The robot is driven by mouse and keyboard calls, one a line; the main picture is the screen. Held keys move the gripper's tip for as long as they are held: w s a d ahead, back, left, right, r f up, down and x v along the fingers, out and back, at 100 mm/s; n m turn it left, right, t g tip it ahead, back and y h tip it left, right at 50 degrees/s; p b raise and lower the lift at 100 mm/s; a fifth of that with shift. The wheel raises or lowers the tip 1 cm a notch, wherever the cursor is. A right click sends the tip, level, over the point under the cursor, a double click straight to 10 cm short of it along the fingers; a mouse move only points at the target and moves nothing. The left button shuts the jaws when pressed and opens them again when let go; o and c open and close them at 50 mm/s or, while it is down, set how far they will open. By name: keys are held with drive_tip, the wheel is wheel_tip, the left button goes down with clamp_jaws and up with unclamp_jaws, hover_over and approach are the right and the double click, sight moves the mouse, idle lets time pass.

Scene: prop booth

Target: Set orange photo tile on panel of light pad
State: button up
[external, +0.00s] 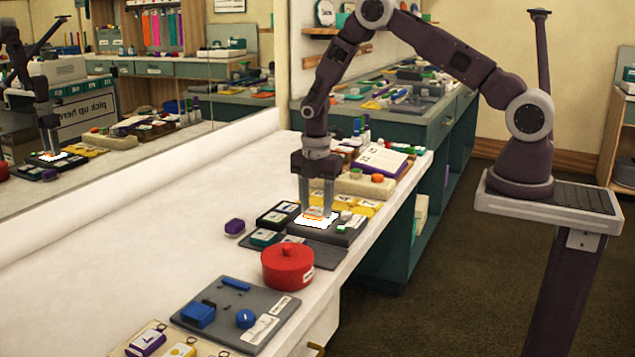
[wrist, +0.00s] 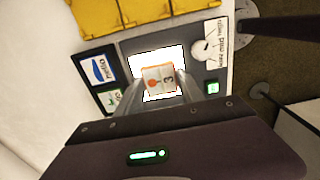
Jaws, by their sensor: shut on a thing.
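My gripper (external: 316,212) is shut on the orange photo tile (external: 314,212), over the lit white panel (external: 305,223) of the light pad (external: 345,234). In the wrist view, the tile (wrist: 158,79) shows an orange picture and a "3" between my fingertips (wrist: 160,84). The glowing panel (wrist: 146,55) shows around it, and the dark pad body (wrist: 188,48) frames the panel. The tile is at or just above the panel; I cannot tell whether it touches.
A dark tile with a blue picture (wrist: 96,68) and a green one (wrist: 109,96) lie beside the panel. Yellow blocks (wrist: 120,14) line the far side. A red pot (external: 287,266) and a grey board with blue parts (external: 235,312) stand nearer the camera. White table (external: 150,275) is free at left.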

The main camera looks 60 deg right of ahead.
drive_tip(key=o, duration=1.4)
wheel_tip(320, 180, up, 8)
drive_tip(key=shift+f, duration=0.1)
drive_tip(key=s+r+m+t, duration=0.1)
drive_tip(key=s+r+m, duration=0.25)
drive_tip(key=r, duration=0.35)
drive_tip(key=s+d+r+m+t, duration=0.1)
drive_tip(key=s+r+m, duration=0.1)
drive_tip(key=s+r, duration=0.3)
drive_tip(key=s+r+m+t, duration=0.1)
drive_tip(key=s+r+m, duration=0.2)
drive_tip(key=r, duration=0.5)
drive_tip(key=s+r+m+t, duration=0.1)
drive_tip(key=s+m, duration=0.2)
drive_tip(key=s, duration=0.3)
drive_tip(key=s+r+m, duration=0.1)
drive_tip(key=s+m, duration=0.2)
drive_tip(key=s, duration=0.3)
drive_tip(key=s+r+m+t, duration=0.1)
drive_tip(key=s+r+m, duration=0.1)
drive_tip(key=s, duration=0.4)
drive_tip(key=shift+a+m+t, duration=0.2)
drive_tip(key=shift+m+t, duration=0.1)
drive_tip(key=shift+m, duration=0.45)
